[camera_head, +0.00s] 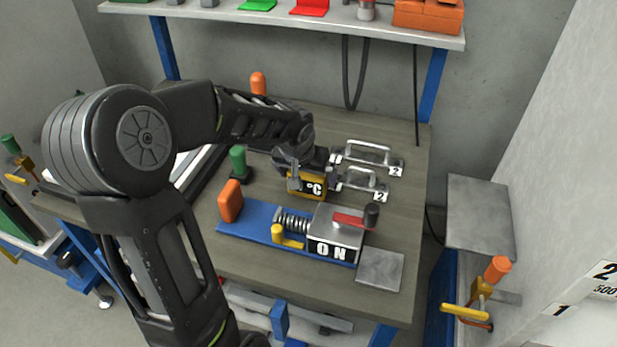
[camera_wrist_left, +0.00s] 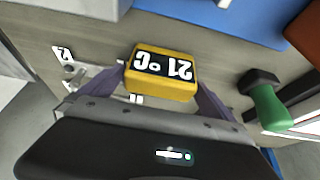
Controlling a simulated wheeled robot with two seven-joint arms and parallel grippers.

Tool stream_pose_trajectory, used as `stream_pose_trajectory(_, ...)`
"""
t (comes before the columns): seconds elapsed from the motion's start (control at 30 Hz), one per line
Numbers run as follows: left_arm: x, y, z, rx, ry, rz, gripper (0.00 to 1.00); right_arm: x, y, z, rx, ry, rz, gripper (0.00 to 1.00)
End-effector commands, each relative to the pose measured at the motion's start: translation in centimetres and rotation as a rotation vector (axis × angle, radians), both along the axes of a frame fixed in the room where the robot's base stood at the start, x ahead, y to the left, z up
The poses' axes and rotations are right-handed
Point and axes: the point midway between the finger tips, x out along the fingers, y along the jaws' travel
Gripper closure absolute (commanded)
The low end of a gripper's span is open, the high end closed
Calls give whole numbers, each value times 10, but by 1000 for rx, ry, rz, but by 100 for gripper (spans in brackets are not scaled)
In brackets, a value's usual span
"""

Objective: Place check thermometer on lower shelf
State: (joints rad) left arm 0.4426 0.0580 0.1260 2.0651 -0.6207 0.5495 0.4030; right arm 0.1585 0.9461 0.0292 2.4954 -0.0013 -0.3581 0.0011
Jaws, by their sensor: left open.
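The thermometer is a small yellow block (camera_head: 308,193) with a black "°C" display, on the wooden workbench (camera_head: 405,220) in the head view. In the left wrist view the thermometer (camera_wrist_left: 160,86) shows upside down and reads "21°C". My left gripper (camera_head: 312,178) is down at it and open, with its fingers (camera_wrist_left: 163,90) on either side of the block. I cannot tell whether the fingers touch it. The block's rear side is hidden by the gripper. Grey and blue parts (camera_head: 300,312) show below the bench's front edge; I cannot tell which is the lower shelf.
A blue-based clamp device (camera_head: 260,222) labelled "ON" lies in front of the thermometer. Two metal handles (camera_head: 366,153) tagged 2 lie behind and right. A green-handled part (camera_head: 238,160) stands at the left. An upper shelf (camera_head: 330,22) with several items runs above.

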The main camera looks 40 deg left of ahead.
Motion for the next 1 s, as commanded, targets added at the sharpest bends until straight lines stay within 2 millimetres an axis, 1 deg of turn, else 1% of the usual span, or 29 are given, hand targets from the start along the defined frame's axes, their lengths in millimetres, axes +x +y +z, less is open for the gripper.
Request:
stream_pose_trajectory(0.03,-3,-1,11,2,-6,1,0,0,0,1,0,0,0,64)
stream_pose_trajectory(0.2,-17,-6,45,2,-6,1,0,0,0,2,0,0,0,64)
stream_pose_trajectory(0.3,-25,-9,62,0,-5,1,0,0,0,2,0,0,0,64)
stream_pose_trajectory(0.4,-30,-11,75,1,-4,1,0,0,0,2,0,0,0,64)
stream_pose_trajectory(0.5,-34,-12,82,-1,-2,1,0,0,0,3,0,0,0,64)
stream_pose_trajectory(0.6,-36,-13,85,-1,-1,0,0,0,0,3,0,0,0,64)
stream_pose_trajectory(1.0,-35,-13,84,-1,0,0,0,0,0,3,0,0,0,64)
